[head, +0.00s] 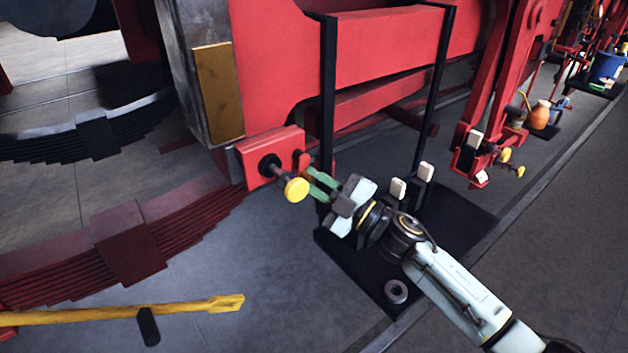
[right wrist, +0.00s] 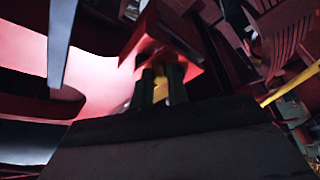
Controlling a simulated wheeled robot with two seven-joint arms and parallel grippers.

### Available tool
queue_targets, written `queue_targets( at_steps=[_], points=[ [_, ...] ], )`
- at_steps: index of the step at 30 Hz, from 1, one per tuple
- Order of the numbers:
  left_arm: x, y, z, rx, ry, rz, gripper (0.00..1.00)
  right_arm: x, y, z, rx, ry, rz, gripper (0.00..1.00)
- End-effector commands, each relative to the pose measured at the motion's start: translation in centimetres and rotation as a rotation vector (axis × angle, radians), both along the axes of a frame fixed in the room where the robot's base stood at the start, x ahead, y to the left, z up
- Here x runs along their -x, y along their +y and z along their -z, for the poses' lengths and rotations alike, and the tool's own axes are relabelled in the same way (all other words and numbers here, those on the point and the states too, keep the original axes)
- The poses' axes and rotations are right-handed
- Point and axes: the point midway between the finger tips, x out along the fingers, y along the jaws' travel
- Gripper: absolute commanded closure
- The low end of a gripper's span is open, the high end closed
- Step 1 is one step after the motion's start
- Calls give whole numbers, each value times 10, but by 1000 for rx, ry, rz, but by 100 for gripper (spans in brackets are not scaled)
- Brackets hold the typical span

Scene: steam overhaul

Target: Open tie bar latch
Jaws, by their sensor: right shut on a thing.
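The gripped part is mostly hidden by the fingers. My left gripper is in neither view.
A black upright frame (head: 328,90) stands just behind my right gripper. A black base plate (head: 365,270) with white-topped posts (head: 398,188) lies below. A dark red leaf spring (head: 130,245) and a yellow bar (head: 120,314) are at the left. Grey floor is free between.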

Motion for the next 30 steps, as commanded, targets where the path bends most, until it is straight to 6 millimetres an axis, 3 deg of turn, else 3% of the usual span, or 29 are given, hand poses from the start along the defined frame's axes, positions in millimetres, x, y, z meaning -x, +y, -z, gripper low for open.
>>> queue_targets(
  at_steps=[16,17,18,30],
  points=[
    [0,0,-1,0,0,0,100,-1,-1,1,25,-16,3,100],
    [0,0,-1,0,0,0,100,-1,-1,1,25,-16,3,81],
    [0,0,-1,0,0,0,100,-1,-1,1,25,-16,3,76],
    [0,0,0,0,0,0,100,4,-8,3,23,-14,3,75]
  ],
)
